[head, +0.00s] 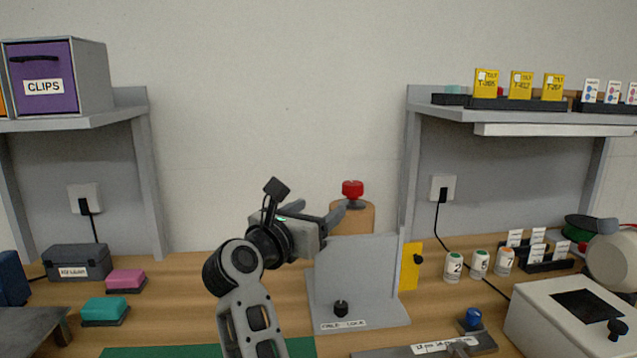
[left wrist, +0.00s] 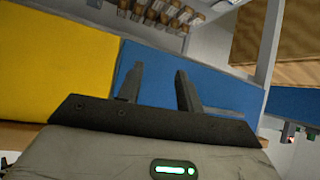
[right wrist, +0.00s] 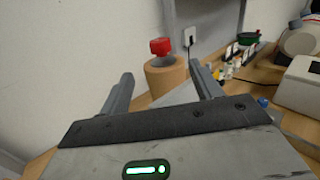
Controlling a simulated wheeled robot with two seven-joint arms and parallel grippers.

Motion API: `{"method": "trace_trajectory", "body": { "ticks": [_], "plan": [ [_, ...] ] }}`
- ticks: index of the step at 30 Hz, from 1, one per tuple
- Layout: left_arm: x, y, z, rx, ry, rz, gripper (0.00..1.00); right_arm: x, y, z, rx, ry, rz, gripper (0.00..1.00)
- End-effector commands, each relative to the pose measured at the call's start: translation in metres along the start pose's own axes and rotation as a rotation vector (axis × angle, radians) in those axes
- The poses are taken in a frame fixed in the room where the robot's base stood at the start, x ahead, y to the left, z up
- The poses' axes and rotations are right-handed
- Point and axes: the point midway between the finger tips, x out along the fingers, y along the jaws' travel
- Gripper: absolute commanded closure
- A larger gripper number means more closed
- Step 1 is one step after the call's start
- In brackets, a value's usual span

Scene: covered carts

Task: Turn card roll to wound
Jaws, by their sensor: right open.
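The card roll (head: 352,217) is a brown upright cylinder with a red knob (head: 352,188) on top. It stands behind a grey upright panel, which hides its lower part in the head view. My right gripper (head: 328,211) is open just left of the roll, level with its upper part. In the right wrist view the roll (right wrist: 166,77) and red knob (right wrist: 160,46) show beyond and between the open fingers; nothing is held. My left gripper (left wrist: 156,82) is open and empty, facing yellow and blue panels. It is outside the head view.
The grey panel (head: 365,270) with a black knob (head: 341,308) stands in front of the roll. A grey shelf upright (head: 410,180) and yellow plate (head: 411,265) are to its right. Numbered canisters (head: 453,266) and a white box (head: 560,325) stand further right.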

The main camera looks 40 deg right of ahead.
Motion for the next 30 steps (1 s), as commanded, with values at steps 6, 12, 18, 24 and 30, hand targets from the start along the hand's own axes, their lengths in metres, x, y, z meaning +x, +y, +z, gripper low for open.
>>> {"method": "trace_trajectory", "body": {
  "ticks": [6, 12, 18, 24, 30],
  "plan": [
    [-0.005, 0.002, 0.001, 0.000, -0.011, 0.004, 0.64, 0.014, 0.001, -0.003, 0.040, 0.045, 0.000, 0.36],
    [-0.013, 0.003, 0.002, 0.001, -0.024, 0.003, 0.64, 0.053, 0.000, -0.002, 0.036, 0.040, -0.002, 0.36],
    [-0.017, 0.001, 0.003, 0.003, -0.039, -0.003, 0.64, 0.098, 0.000, -0.004, 0.035, 0.039, -0.001, 0.36],
    [-0.017, -0.001, -0.003, -0.002, -0.033, -0.010, 0.64, 0.135, 0.000, -0.006, 0.036, 0.040, 0.000, 0.36],
    [-0.016, -0.002, -0.009, -0.003, -0.021, -0.015, 0.64, 0.154, 0.001, -0.009, 0.037, 0.041, 0.002, 0.36]
  ]
}}
